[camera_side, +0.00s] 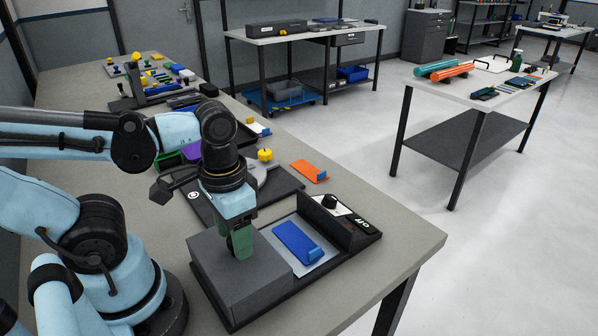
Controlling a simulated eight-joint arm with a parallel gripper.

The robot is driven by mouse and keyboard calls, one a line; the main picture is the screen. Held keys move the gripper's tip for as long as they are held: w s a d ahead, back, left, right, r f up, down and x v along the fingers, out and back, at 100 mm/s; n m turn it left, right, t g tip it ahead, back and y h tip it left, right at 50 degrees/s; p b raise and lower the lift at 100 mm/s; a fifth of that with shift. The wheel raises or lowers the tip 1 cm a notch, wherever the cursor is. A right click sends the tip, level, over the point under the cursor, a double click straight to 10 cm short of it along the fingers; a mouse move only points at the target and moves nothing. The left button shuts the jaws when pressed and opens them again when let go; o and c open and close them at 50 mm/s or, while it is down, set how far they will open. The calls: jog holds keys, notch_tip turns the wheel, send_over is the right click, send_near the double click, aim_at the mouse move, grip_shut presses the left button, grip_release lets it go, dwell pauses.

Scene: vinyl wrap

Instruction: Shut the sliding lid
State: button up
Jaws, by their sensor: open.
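A black machine (275,311) sits near the table's front right corner. A dark grey block-like cover (222,270), which looks like the sliding lid, stands over its left part. The right part is uncovered, showing a light grey bed (315,263) with a blue plate (293,240) that has a raised blue tab at its near right end. My gripper (241,250) points down with green fingers at the cover's top, near its back right part. The fingers look close together from this side, and the gap is hard to see. Whether they touch the cover cannot be told.
An upright black panel with a knob (329,202) and an "OFF" label edges the machine's right side. Behind lie an orange plate (308,171) with a blue tab, a dark board (274,188) and a yellow knob (265,155). The table (402,233) is clear at right.

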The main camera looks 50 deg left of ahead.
grip_shut()
jog(key=shift+w, duration=0.1)
dwell(0.3)
jog(key=shift+w+r, duration=0.1)
jog(key=shift+w, duration=0.5)
jog(key=w, duration=1.2)
jog(key=shift+w, duration=0.1)
grip_release()
notch_tip(320, 180, up, 12)
dwell(0.5)
